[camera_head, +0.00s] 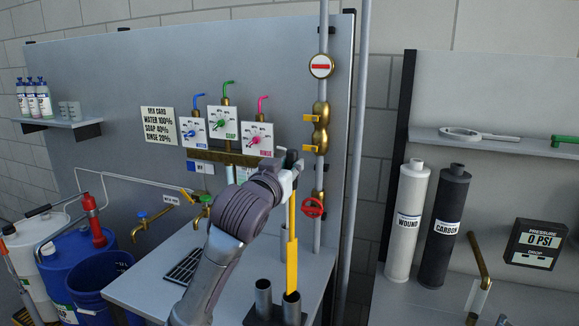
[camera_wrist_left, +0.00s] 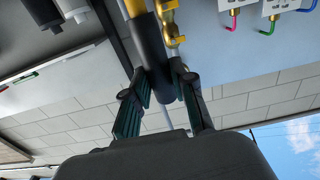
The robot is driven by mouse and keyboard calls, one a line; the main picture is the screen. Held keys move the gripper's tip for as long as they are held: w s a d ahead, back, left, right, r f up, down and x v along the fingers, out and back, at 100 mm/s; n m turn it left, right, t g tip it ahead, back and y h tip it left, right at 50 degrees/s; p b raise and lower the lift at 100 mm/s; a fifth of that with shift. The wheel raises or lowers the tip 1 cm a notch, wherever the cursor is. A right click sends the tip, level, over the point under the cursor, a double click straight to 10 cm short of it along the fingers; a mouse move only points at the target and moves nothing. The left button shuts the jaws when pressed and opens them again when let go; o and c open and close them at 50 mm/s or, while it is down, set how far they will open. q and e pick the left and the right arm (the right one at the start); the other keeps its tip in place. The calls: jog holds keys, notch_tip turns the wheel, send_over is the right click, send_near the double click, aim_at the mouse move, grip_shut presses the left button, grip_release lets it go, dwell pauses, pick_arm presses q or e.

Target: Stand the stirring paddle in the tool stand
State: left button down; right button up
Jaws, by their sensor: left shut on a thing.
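The stirring paddle (camera_head: 292,262) is yellow and hangs upright below my left gripper (camera_head: 288,172). In the left wrist view my left gripper (camera_wrist_left: 161,80) is shut on the paddle's dark grip (camera_wrist_left: 149,45), with yellow beyond it. The tool stand (camera_head: 263,293) has grey upright tubes on a dark base at the front edge of the bench. The paddle's lower end is at the mouth of the right front tube (camera_head: 291,305); I cannot tell how far inside it is. My right gripper is out of view.
A vertical pipe with a red valve wheel (camera_head: 312,207) stands just right of the paddle. Dials (camera_head: 224,122) and taps (camera_head: 203,207) are on the panel behind. A dark grate (camera_head: 186,266) lies on the bench at left. Blue buckets (camera_head: 98,285) stand further left.

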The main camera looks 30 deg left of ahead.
pick_arm(q)
jog(key=shift+f, duration=0.1)
notch_tip(320, 180, down, 7)
jog(key=b, duration=0.4)
dwell(0.8)
jog(key=shift+f+b, duration=1.7)
jog(key=shift+f, duration=0.6)
dwell(0.4)
jog(key=c, duration=0.9)
grip_release()
notch_tip(320, 180, up, 6)
jog(key=p, duration=0.7)
send_over(291, 213)
jog(key=shift+s, duration=0.45)
